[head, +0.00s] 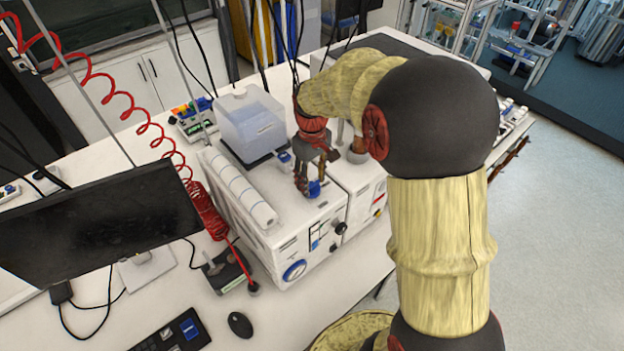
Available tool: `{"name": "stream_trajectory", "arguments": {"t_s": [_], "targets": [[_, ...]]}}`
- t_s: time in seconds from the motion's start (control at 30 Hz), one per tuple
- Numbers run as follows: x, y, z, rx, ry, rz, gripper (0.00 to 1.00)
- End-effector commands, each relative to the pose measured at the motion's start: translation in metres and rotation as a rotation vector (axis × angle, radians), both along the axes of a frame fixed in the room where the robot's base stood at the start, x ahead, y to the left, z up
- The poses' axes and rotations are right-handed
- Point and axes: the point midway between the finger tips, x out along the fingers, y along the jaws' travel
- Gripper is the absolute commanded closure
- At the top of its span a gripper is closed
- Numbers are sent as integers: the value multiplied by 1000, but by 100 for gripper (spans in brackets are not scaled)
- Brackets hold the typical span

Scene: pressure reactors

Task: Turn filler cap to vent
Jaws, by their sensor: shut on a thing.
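My gripper (307,186) reaches down from the end of my arm onto the top of a white reactor unit (293,208). It is shut on a small blue cap, which I take to be the filler cap (315,189). Part of the cap shows beside the fingers, and the rest is hidden by them. The cap's marking and turned position are too small to tell. A second small blue fitting (284,157) sits behind and to the left, apart from the fingers.
A clear tank with bluish contents (250,122) stands close behind the gripper to the left. A long white roll (240,190) lies on the unit's left side. A second white unit (362,183) adjoins on the right. A monitor (100,225) and red coiled hose (208,211) stand left.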

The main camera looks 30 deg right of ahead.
Motion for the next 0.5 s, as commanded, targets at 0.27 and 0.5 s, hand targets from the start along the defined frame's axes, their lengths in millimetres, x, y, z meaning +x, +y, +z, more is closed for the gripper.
{"name": "stream_trajectory", "arguments": {"t_s": [0.27, 0.5], "targets": [[1, 0, 1, -1, -2, 4, 83], [1, 0, 1, -1, -2, 3, 49]]}}
